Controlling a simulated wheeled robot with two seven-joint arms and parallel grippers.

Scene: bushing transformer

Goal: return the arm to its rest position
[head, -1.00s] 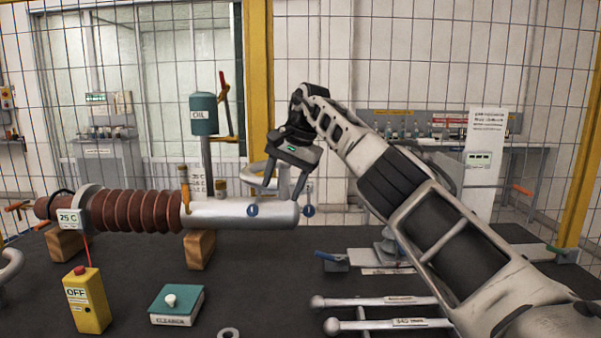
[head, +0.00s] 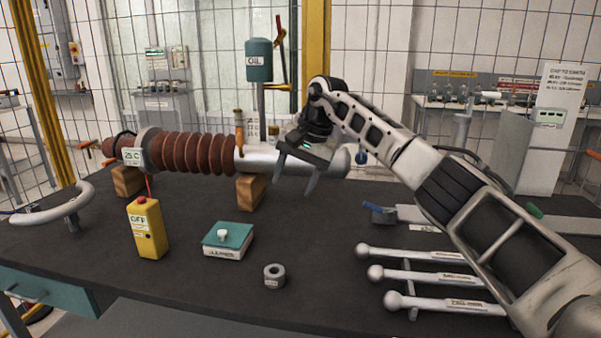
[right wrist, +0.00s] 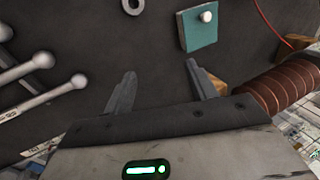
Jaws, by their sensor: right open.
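My right gripper (head: 296,178) is open and empty in the head view, in front of the silver end of the bushing (head: 268,158). Its two fingers point down toward the table and hide part of that silver cylinder. In the right wrist view the fingers (right wrist: 158,85) stand apart, with only the dark table top behind the gap. My right arm (head: 440,180) reaches in from the lower right. My left gripper does not show. The bushing's brown ribbed part (head: 195,153) rests at the left on wooden blocks (head: 251,191).
A yellow OFF box (head: 148,228), a teal-topped cleaner box (head: 228,240) and a grey ring (head: 274,276) sit at the front. Several ball-ended rods (head: 415,277) lie at the right below my arm. A teal oil cup (head: 259,61) stands behind the bushing. Mesh fencing closes the back.

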